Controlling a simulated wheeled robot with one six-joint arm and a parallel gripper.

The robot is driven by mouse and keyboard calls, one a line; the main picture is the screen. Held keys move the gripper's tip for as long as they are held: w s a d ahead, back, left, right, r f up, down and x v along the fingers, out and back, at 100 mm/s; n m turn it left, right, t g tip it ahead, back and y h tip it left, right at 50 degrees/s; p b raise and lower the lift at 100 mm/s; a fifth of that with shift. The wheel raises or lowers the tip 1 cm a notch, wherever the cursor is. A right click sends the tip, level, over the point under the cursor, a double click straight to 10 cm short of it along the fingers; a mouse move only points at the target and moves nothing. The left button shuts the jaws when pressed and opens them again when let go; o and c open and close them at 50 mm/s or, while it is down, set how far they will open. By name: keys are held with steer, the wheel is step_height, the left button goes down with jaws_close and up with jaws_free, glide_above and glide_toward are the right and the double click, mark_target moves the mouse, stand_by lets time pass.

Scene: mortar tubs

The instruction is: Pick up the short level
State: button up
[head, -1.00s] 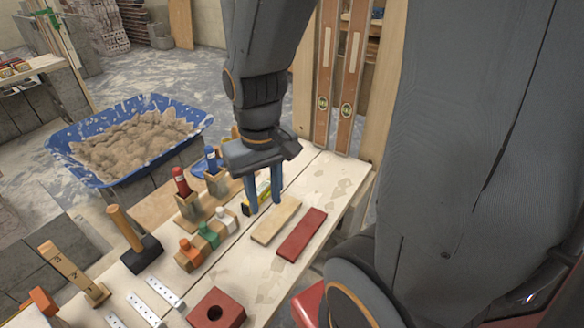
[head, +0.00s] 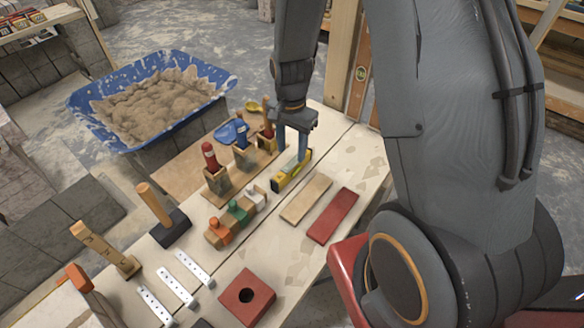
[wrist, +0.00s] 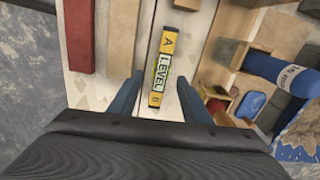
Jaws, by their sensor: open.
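The short level (head: 291,170) is a yellow bar lying on the pale bench top. In the wrist view the level (wrist: 162,70) shows its yellow ends and the word LEVEL, and it lies ahead of the fingers, its near end close to the gap between them. My gripper (head: 291,156) is over the level in the head view, with its blue fingers pointing down. In the wrist view my gripper (wrist: 158,98) is open, one finger on each side of the level's line, and nothing is between the pads. Whether the fingertips touch the bench is unclear.
A tan wooden bar (head: 306,199) and a red bar (head: 332,216) lie to the level's right. Holders with coloured-handled tools (head: 218,181) stand to its left, and a coloured-peg block (head: 235,219) lies in front. A blue mortar tub (head: 213,88) stands beyond the bench.

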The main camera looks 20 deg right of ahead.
mark_target(292, 164)
steer(key=shift+w+f+m, duration=0.25)
steer(key=shift+f+m, duration=0.05)
steer(key=shift+f, duration=0.45)
steer(key=shift+w+d+f+p, duration=0.15)
steer(key=shift+f+p, duration=0.3)
steer(key=shift+f, duration=1.45)
steer(key=shift+d+f+p, duration=0.1)
steer(key=shift+f+p, duration=0.3)
steer(key=shift+f, duration=1.45)
jaws_close()
steer(key=shift+r, duration=0.1)
